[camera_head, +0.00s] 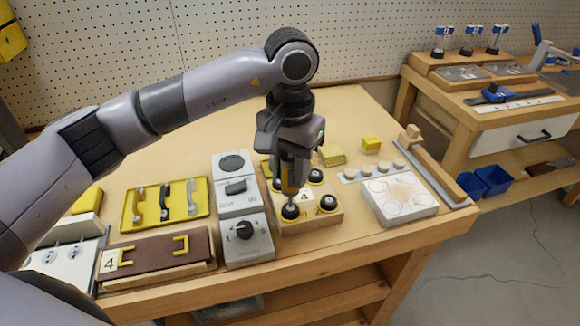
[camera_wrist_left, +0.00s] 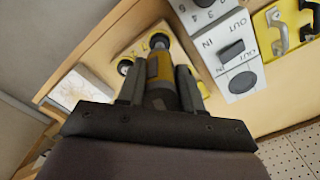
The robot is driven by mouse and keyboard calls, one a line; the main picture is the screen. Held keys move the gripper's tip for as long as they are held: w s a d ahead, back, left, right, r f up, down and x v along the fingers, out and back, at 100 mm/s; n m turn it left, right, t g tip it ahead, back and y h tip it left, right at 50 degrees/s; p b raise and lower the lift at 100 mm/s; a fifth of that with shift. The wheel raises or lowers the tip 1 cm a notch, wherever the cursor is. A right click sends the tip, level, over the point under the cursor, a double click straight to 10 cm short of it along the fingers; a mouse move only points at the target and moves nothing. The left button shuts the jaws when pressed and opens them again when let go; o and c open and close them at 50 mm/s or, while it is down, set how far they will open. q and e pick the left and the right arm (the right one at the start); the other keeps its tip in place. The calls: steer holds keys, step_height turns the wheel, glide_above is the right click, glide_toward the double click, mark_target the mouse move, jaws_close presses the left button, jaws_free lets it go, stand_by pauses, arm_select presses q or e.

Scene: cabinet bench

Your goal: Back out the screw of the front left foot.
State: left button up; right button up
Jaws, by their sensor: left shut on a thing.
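My left gripper (camera_head: 290,168) is shut on a yellow and grey screwdriver (camera_head: 289,186), held upright with its tip down. The screwdriver also shows between the fingers in the left wrist view (camera_wrist_left: 160,68). Its lower end is over the front left foot (camera_head: 291,212), a round black foot on a wooden block (camera_head: 311,221) marked 4. It seems to meet the foot, but the screw itself is hidden. The front right foot (camera_head: 328,203) and a back foot (camera_head: 315,175) stand clear. My right gripper is not in view.
A grey control box (camera_head: 245,249) with a dial stands close left of the block. Left of it are a yellow tray of handles (camera_head: 128,222) and a brown board (camera_head: 150,262). On the right are a white pad (camera_head: 400,210) and small yellow blocks (camera_head: 371,143).

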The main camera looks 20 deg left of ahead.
arm_select(q)
steer(key=shift+f+b, duration=0.25)
steer(key=shift+b, duration=0.05)
stand_by(0.5)
steer(key=shift+s+f+b, duration=0.1)
steer(key=shift+f+b, duration=0.05)
steer(key=shift+b, duration=0.3)
stand_by(0.8)
stand_by(0.4)
steer(key=shift+r+p, duration=1.8)
steer(key=shift+r, duration=1.45)
